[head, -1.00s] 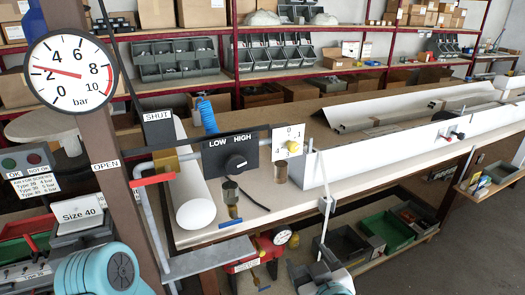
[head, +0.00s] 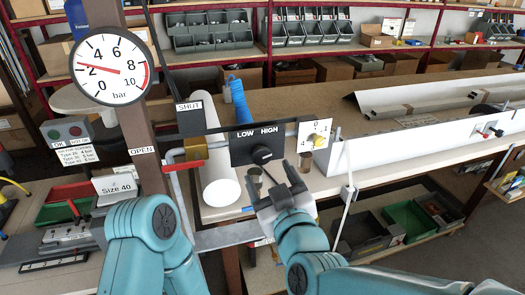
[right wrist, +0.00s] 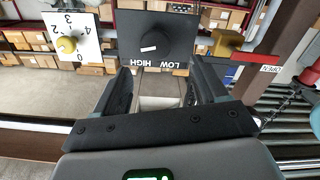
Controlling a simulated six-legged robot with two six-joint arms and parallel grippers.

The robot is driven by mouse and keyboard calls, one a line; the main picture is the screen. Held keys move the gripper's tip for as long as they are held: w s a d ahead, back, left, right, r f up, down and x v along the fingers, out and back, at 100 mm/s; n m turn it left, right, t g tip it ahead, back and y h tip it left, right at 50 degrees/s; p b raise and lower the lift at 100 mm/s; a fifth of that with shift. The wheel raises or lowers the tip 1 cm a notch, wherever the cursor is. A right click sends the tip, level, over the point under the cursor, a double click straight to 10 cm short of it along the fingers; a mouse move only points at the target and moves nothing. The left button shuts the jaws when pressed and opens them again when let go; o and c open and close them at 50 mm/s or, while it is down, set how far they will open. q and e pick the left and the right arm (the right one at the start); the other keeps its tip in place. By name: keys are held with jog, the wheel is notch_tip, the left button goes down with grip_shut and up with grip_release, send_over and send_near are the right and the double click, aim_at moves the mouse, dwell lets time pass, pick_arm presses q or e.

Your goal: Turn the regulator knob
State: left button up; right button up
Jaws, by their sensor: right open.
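The regulator knob (head: 261,155) is a black dial with a white pointer line, on a black panel (head: 243,146) marked LOW and HIGH. In the right wrist view the panel appears upside down, with the dark knob (right wrist: 150,46) hard to separate from it. My right gripper (head: 271,179) is open and empty, just below and in front of the knob, apart from it. Its two fingers (right wrist: 160,70) point toward the panel in the right wrist view. The round gauge (head: 112,67) has its red needle near 2 bar. My left arm shows, but its gripper does not.
A yellow knob on a white numbered plate (head: 324,127) sits right of the panel. A yellow valve with a red handle (head: 192,155) is on the pipe to its left.

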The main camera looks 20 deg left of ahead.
aim_at(262, 157)
jog(key=x, duration=0.2)
jog(key=p+x, duration=0.1)
jog(key=x, duration=0.2)
jog(key=shift+w+d, duration=0.15)
jog(key=shift+w, duration=0.2)
jog(key=shift+w+a+p, duration=0.3)
jog(key=shift+a+p, duration=0.15)
jog(key=shift+w+f, duration=0.15)
jog(key=shift+w, duration=0.15)
jog(key=shift+s, duration=0.1)
jog(key=c, duration=1)
